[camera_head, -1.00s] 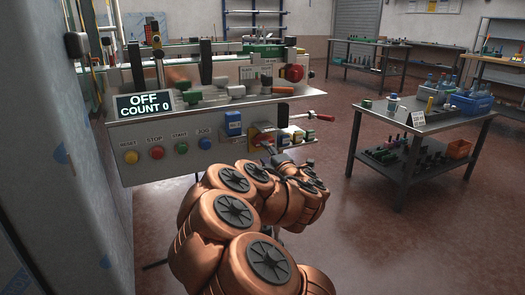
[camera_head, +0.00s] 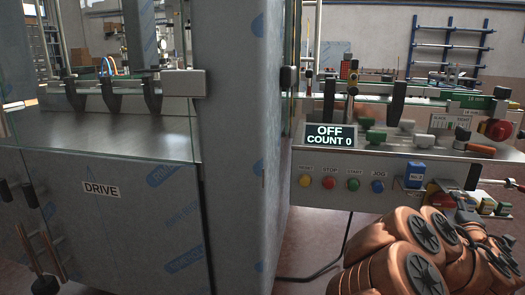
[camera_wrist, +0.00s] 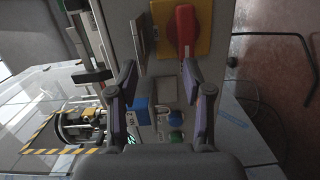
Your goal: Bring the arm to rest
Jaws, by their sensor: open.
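My gripper (camera_wrist: 160,100) is open in the wrist view, with its two fingers apart and nothing between them. Beyond the fingers is the machine's front panel, with a red rotary switch (camera_wrist: 186,25) on a yellow plate. A blue block (camera_wrist: 141,110) labelled No. 2 shows beside the left finger. In the head view my copper-coloured arm is folded at the lower right, in front of the panel's right end. The gripper itself cannot be made out clearly there.
A control panel (camera_head: 331,135) reads OFF, COUNT 0, above several coloured buttons. A film-wrapped cabinet (camera_head: 120,215) marked DRIVE fills the left. A red emergency knob (camera_head: 499,130) sits at the right. A dark cable (camera_head: 318,270) runs down to the floor.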

